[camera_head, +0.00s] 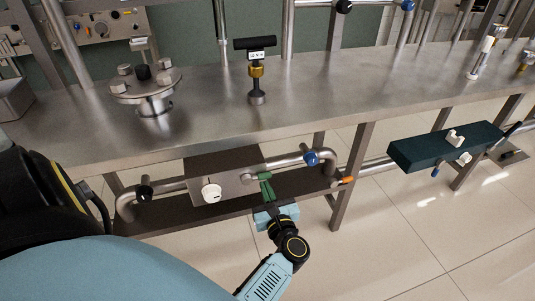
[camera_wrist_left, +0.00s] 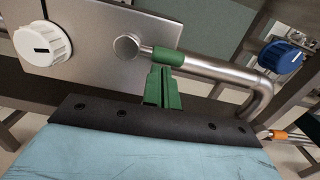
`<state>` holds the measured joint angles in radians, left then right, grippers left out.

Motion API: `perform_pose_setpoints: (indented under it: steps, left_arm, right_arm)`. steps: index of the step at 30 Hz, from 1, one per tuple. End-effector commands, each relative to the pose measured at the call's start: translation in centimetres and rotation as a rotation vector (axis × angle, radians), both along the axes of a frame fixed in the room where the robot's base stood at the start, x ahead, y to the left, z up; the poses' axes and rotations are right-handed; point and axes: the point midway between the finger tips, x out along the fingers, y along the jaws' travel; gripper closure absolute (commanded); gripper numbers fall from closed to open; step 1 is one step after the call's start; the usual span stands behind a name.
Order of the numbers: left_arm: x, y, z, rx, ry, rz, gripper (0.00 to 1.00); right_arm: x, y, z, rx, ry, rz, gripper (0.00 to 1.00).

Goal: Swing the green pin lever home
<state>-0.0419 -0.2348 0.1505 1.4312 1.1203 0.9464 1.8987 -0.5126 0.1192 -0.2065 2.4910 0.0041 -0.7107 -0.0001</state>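The green pin lever (camera_head: 264,176) sits on the front of a metal panel under the bench. In the left wrist view its green sleeve (camera_wrist_left: 168,57) is on a short metal rod that points right from a round pivot. My left gripper (camera_head: 266,189) reaches up to it from below. In the left wrist view the green fingers of the left gripper (camera_wrist_left: 163,78) are close together, with their tips just below the sleeve. I cannot tell whether they touch it. Nothing shows clearly between the fingers. My right gripper is not in view.
A white knob (camera_head: 211,193) is left of the lever on the panel. The floor in front is clear.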

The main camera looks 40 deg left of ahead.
Motion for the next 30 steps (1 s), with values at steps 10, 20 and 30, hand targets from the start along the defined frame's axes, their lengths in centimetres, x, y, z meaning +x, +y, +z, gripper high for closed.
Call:
perform_pose_setpoints:
  steps: [10,20,30]
  left_arm:
    - [-3.8,-6.6,-0.2,-0.007,0.002,-0.006,1.00]
    - [-6.2,-10.7,-0.7,-0.009,0.006,-0.009,1.00]
    - [-6.1,-10.9,-0.5,0.008,0.018,-0.029,1.00]
  right_arm:
    - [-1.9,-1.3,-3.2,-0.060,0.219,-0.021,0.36]
    - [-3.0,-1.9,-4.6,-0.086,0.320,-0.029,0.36]
    - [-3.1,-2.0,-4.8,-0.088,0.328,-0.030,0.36]
